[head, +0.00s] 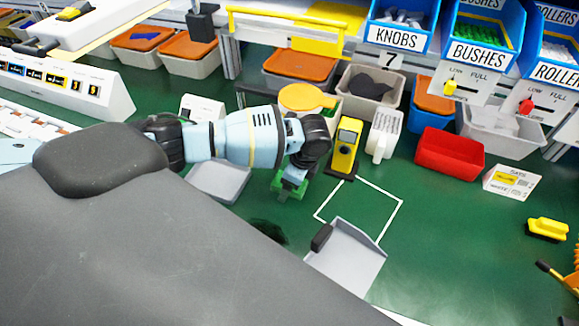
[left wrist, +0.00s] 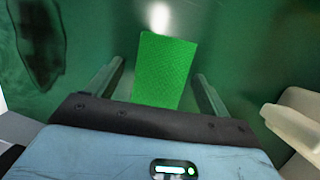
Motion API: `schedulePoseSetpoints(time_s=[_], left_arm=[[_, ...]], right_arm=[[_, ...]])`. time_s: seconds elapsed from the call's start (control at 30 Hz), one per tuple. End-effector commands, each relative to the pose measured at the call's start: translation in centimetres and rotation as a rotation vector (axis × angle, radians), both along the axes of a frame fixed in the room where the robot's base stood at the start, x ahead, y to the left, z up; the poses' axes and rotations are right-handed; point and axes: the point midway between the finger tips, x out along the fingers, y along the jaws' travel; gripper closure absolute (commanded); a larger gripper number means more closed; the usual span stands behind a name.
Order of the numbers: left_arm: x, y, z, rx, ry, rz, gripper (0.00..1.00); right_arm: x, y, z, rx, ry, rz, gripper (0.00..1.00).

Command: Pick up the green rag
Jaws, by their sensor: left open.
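The green rag (left wrist: 163,70) is a bright green, textured rectangle in the left wrist view. It lies between the two fingers of my left gripper (left wrist: 160,78), with a gap to the finger on each side. The fingers are spread and hold nothing. In the head view my left gripper (head: 290,186) points down at the green table, and bits of the rag show around it, mostly hidden by the hand. How far the fingertips are above the table is hard to tell.
Close by stand a yellow device (head: 345,147), a white container (head: 384,136) and a grey tray (head: 218,181). A grey dustpan (head: 346,257) lies over a white outlined square. A red bin (head: 449,153) is farther right.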

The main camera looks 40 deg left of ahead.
Motion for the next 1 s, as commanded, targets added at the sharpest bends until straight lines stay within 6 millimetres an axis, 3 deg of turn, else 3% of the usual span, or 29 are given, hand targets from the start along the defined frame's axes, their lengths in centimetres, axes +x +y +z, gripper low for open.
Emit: schedulePoseSetpoints(time_s=[0.17, 0.53, 0.87, 1.0], left_arm=[[0.0, -0.1, -0.2, -0.001, 0.001, 0.0, 0.2], [0.0, 0.0, -0.2, 0.0, 0.0, 0.0, 0.68], [0.0, 0.0, 0.0, 0.0, -0.001, 0.0, 0.68], [0.0, 0.0, 0.9, 0.0, -0.001, 0.0, 0.68]], right_arm=[[0.2, 0.0, 0.2, 0.0, -0.005, -0.001, 0.46], [0.2, 0.0, 0.2, 0.0, -0.006, -0.001, 0.46], [0.1, 0.0, 0.1, 0.001, -0.003, -0.001, 0.46], [0.1, 0.0, 0.1, 0.0, -0.003, -0.002, 0.46]])
